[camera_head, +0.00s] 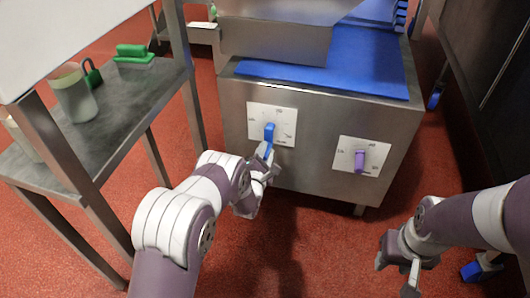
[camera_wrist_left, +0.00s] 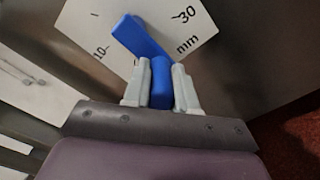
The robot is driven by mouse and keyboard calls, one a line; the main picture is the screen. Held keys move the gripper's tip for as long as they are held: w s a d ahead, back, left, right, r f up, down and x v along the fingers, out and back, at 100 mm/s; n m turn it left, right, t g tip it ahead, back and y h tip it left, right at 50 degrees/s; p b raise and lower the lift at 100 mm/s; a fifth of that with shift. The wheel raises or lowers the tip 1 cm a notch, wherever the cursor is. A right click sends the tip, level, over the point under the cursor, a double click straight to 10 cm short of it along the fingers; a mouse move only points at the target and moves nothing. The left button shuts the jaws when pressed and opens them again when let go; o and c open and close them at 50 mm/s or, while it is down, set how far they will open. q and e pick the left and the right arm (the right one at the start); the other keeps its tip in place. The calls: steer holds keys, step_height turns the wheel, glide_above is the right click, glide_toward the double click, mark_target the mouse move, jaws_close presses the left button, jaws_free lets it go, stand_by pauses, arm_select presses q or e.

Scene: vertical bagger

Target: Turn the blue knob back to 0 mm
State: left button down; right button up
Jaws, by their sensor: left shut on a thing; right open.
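The blue knob (camera_head: 269,131) sits on a white dial plate (camera_head: 256,111) on the front of the steel machine. In the left wrist view the blue knob (camera_wrist_left: 140,38) is a raised bar over the plate (camera_wrist_left: 203,20), which shows 10, 30 and mm. The bar's far end points between 10 and 30; its exact reading cannot be told. My left gripper (camera_head: 265,152) is shut on the knob's near part, its two pale fingers (camera_wrist_left: 160,86) on either side of the blue. My right gripper (camera_head: 396,277) is open and empty, low at the right, away from the machine.
A purple knob (camera_head: 360,161) on a second white plate (camera_head: 376,153) is right of the blue one. A blue belt (camera_head: 345,66) tops the machine. A steel table (camera_head: 120,104) with a jug (camera_head: 73,94) and green brush (camera_head: 132,54) stands left. Red floor is open in front.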

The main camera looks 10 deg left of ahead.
arm_select(q)
steer(key=c, duration=0.9)
jaws_free()
steer(key=shift+f, duration=0.1)
steer(key=shift+s+p, duration=0.3)
steer(key=shift+s, duration=0.1)
steer(key=s+p, duration=0.5)
steer(key=s, duration=0.7)
steer(key=shift+a, duration=0.2)
